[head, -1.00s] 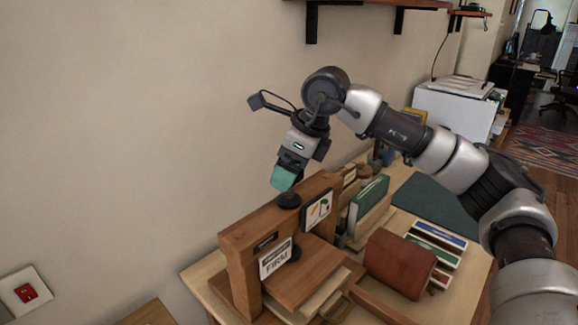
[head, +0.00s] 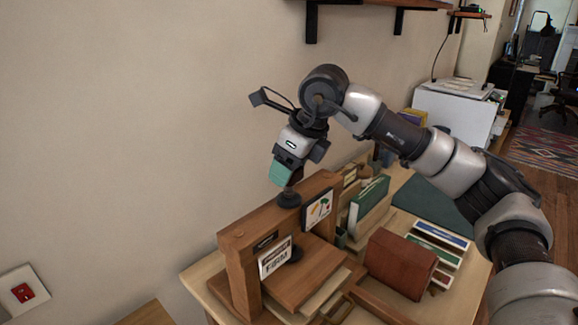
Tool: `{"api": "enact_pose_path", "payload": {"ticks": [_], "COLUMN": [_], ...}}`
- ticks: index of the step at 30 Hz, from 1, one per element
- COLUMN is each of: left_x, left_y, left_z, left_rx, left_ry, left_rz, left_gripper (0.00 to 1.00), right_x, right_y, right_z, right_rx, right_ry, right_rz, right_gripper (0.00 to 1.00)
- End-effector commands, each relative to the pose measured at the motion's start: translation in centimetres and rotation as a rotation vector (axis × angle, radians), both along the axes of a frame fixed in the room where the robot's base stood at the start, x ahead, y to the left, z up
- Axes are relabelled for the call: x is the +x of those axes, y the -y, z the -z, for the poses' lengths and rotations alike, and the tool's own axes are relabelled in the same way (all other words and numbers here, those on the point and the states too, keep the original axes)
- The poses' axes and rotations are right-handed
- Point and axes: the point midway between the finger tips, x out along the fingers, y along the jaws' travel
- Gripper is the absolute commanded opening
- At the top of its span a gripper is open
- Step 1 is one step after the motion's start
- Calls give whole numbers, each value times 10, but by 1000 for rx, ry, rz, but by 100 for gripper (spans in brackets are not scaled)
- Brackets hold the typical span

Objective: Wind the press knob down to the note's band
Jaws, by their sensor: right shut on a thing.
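The wooden book press (head: 240,240) stands on the table, with a dark round knob (head: 289,199) on top of its crossbeam. A white note (head: 274,258) reading "FIRM" hangs on the press front. A small dial card (head: 318,209) with coloured bands is on the beam to its right; its reading is too small to tell. My right gripper (head: 284,183) points down from above and is shut on the knob; its teal fingers hide part of the knob's top. The press's lower wooden board (head: 305,275) lies under the beam. My left gripper is not in view.
A brown leather book (head: 400,263), a green upright book (head: 368,205) and several flat books (head: 440,236) stand right of the press. A dark green mat (head: 425,205) lies behind. Wall shelves (head: 375,3) hang above; a red switch (head: 23,292) is at left.

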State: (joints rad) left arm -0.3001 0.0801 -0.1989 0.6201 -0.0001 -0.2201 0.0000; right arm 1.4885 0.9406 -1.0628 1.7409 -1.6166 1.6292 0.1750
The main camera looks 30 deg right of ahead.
Motion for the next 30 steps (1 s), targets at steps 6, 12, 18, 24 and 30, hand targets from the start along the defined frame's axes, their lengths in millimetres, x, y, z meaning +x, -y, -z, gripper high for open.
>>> {"api": "enact_pose_path", "payload": {"ticks": [6, 12, 18, 24, 30], "left_x": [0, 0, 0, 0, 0], "left_y": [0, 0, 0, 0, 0], "left_z": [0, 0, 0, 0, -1], "left_rx": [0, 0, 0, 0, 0], "left_ry": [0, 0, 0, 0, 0], "left_rz": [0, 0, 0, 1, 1], "left_gripper": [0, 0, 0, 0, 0], "right_x": [0, 0, -4, -16, -28], "right_y": [0, 0, 3, 12, 19], "right_z": [-1, -1, -14, -51, -84], "right_rx": [1, 1, 1, 2, 2], "right_ry": [3, 2, 5, 7, 6], "right_rz": [0, -1, 0, 0, -1], "right_gripper": [84, 84, 84, 84, 84]}}
